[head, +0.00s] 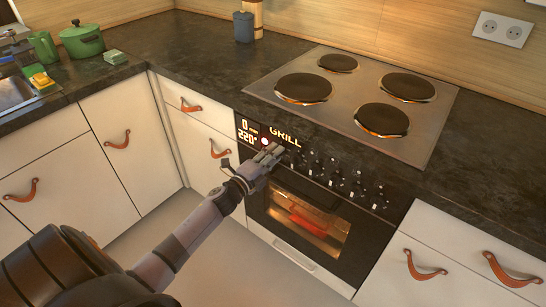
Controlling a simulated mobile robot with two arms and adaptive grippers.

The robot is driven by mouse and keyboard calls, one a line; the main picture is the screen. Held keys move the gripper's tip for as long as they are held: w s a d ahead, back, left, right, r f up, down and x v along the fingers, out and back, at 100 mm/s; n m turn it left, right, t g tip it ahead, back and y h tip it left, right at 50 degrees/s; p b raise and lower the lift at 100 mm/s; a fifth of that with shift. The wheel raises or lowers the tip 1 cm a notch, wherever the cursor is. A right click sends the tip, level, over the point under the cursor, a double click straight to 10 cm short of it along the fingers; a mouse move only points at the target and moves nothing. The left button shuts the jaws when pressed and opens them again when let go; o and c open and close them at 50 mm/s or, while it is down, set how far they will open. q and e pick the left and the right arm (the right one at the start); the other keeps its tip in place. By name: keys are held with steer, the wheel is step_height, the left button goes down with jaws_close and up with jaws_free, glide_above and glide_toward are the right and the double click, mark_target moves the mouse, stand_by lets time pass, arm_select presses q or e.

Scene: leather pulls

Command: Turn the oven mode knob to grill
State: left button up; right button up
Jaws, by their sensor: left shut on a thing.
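The oven (302,222) is built in under the counter, with a black control panel above its glass door. The panel's display shows "220°" and the word "GRILL" (285,135) in lit letters. A row of small knobs (335,178) runs along the panel to the right. My left gripper (272,152) is at the left end of this row, just below the lit word, shut on the oven mode knob. The fingers hide that knob, so its pointer cannot be seen. My right gripper is not in view.
A hob (355,98) with several round plates lies in the dark worktop (190,70) above the oven. White drawers with leather pulls (425,268) flank the oven. Green pots (82,40) and a sink (14,92) are at the left. The floor in front is clear.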

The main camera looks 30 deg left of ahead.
arm_select(q)
steer(key=shift+w+r, duration=0.1)
steer(key=shift+r, duration=0.15)
steer(key=o, duration=1.2)
steer(key=shift+w+f, duration=0.1)
steer(key=shift+f, duration=0.1)
steer(key=shift+c, duration=0.2)
steer(key=shift+s+f, duration=0.1)
steer(key=shift+s, duration=0.25)
steer(key=s+a, duration=0.1)
steer(key=s, duration=1)
steer(key=shift+s, duration=0.2)
